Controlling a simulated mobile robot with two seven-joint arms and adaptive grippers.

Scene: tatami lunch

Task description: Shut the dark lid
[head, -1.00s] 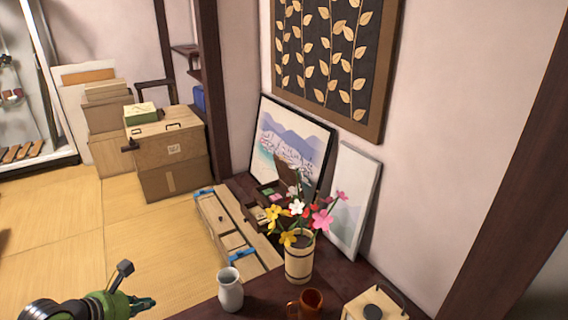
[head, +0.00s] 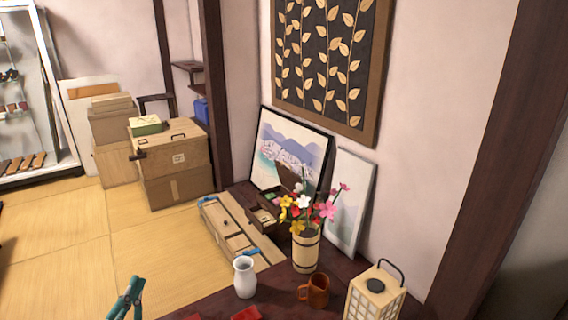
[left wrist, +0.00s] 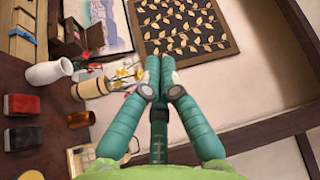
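The dark lid (head: 289,178) stands raised at the back of a small dark wooden box (head: 264,217) on the dark shelf, in front of the framed landscape. Flowers partly hide the lid and box in the head view. In the left wrist view the box (left wrist: 70,47) and its raised lid (left wrist: 96,12) are at the upper left. My left gripper (head: 135,283) is at the lower left of the head view, well apart from the box. Its green fingers (left wrist: 160,58) are together and empty in the left wrist view. My right gripper is not in view.
A flower vase (head: 306,252), white bottle (head: 245,279), brown mug (head: 317,291) and lantern (head: 375,297) stand on the dark surface near the box. Red items (head: 246,314) lie at the front edge. A long wooden case (head: 225,228) lies left of the box.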

